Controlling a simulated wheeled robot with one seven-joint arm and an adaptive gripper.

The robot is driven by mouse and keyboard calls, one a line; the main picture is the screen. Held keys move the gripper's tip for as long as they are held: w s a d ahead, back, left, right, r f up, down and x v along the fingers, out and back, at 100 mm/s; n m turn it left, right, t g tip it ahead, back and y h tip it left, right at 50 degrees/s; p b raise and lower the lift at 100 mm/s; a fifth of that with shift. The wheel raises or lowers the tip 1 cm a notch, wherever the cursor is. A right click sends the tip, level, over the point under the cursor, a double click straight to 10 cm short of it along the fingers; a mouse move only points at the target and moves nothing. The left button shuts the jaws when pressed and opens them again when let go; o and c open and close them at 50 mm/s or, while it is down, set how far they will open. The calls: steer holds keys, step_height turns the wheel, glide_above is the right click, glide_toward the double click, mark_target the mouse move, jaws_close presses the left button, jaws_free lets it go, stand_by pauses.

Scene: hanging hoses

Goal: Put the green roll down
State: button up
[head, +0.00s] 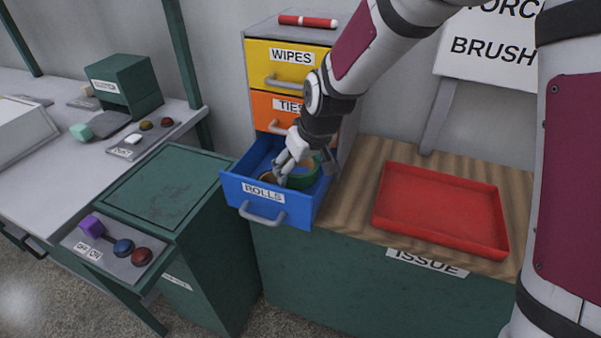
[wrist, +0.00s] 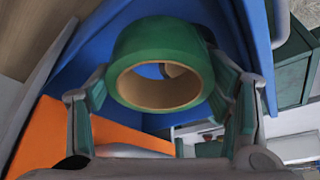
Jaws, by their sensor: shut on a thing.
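The green roll (head: 303,176) is in or just above the open blue drawer (head: 232,190) marked ROLLS. My gripper (head: 290,165) reaches down into this drawer and is shut on the roll. In the wrist view the green roll (wrist: 155,40) sits between the two fingers, with its tan core facing the camera. Blue drawer walls (wrist: 85,52) lie around it. I cannot tell whether the roll touches the drawer floor. A tan, ring-like thing (head: 267,177) shows in the drawer left of my fingers, partly hidden.
An orange TIES drawer (head: 264,110) and a yellow WIPES drawer (head: 262,60) are shut above. An empty red tray (head: 440,208) lies on the wooden counter (head: 352,190) to the right, above an ISSUE label. A green cabinet (head: 160,190) with a switch panel stands left.

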step_height(320, 180, down, 3)
steer(key=shift+r, duration=0.15)
steer(key=shift+w+f, duration=0.2)
steer(key=shift+f, duration=0.05)
steer(key=shift+f, duration=0.2)
steer(key=o, duration=0.9)
steer(key=v, duration=1.2)
steer(key=shift+r, duration=0.25)
